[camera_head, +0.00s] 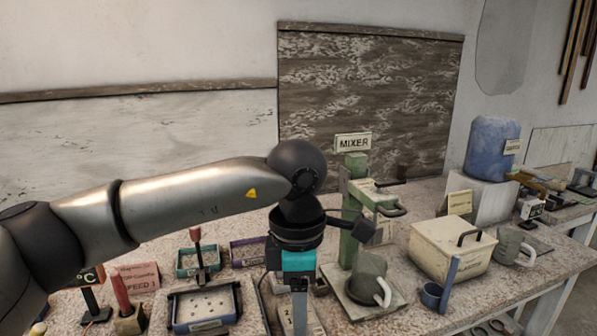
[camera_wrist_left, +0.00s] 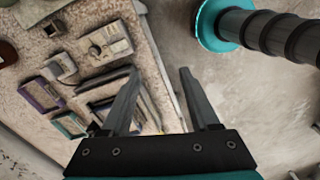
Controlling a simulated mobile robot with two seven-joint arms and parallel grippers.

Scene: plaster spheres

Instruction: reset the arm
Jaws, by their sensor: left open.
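My left arm (camera_head: 190,205) comes in from the left of the head view and reaches across the bench. Its left gripper (camera_head: 298,310) hangs pointing down in front of the green mixer (camera_head: 352,215), and its fingertips run out at the bottom of the picture. In the left wrist view the left gripper (camera_wrist_left: 157,85) is open, with its two fingers apart and nothing between them. My right gripper does not show in the head view.
A blue jug (camera_head: 490,145) stands at the back right. Floor (camera_wrist_left: 225,85) lies beside the bench.

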